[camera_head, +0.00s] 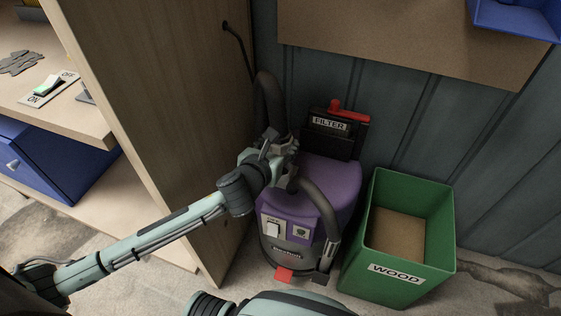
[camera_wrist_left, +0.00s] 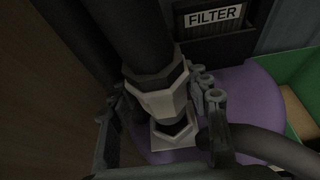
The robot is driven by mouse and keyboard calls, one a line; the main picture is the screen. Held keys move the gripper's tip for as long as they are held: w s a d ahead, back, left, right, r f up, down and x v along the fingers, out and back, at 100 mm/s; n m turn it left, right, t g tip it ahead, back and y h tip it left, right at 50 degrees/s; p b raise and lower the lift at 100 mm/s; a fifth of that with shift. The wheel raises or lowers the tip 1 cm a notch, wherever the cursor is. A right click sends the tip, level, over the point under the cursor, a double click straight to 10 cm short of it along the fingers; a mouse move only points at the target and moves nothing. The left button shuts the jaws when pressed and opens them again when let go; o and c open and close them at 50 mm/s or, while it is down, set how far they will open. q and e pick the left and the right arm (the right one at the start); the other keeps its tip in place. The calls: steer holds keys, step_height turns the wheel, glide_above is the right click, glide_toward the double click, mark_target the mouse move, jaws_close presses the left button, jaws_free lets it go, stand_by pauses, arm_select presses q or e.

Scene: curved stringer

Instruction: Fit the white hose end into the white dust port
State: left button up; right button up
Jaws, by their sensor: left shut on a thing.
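In the left wrist view, the white hose end (camera_wrist_left: 160,100) is a faceted collar at the bottom of a thick black hose (camera_wrist_left: 125,35). My left gripper (camera_wrist_left: 163,100) is shut on it, one finger on each side. The white dust port (camera_wrist_left: 172,138) shows just below the hose end, with a dark opening partly visible between them. How far the two overlap, I cannot tell. In the head view, my left gripper (camera_head: 278,150) is above the purple vacuum (camera_head: 325,185), with the hose (camera_head: 270,98) rising from it. The gripper hides the port there. My right gripper is not in view.
A black filter box (camera_head: 330,135) with a red handle stands behind the vacuum. A second black hose (camera_head: 322,205) curves down its front. A green WOOD bin (camera_head: 405,280) is at the right. A wooden panel (camera_head: 165,110) stands close at the left.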

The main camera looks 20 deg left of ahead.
arm_select(q)
steer(key=shift+f, duration=0.8)
step_height(320, 180, down, 3)
steer(key=shift+f+b, duration=0.15)
steer(key=shift+b, duration=0.4)
steer(key=shift+f, duration=0.15)
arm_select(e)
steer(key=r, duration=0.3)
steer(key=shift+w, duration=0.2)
arm_select(q)
steer(key=o, duration=1.3)
steer(key=shift+f, duration=0.1)
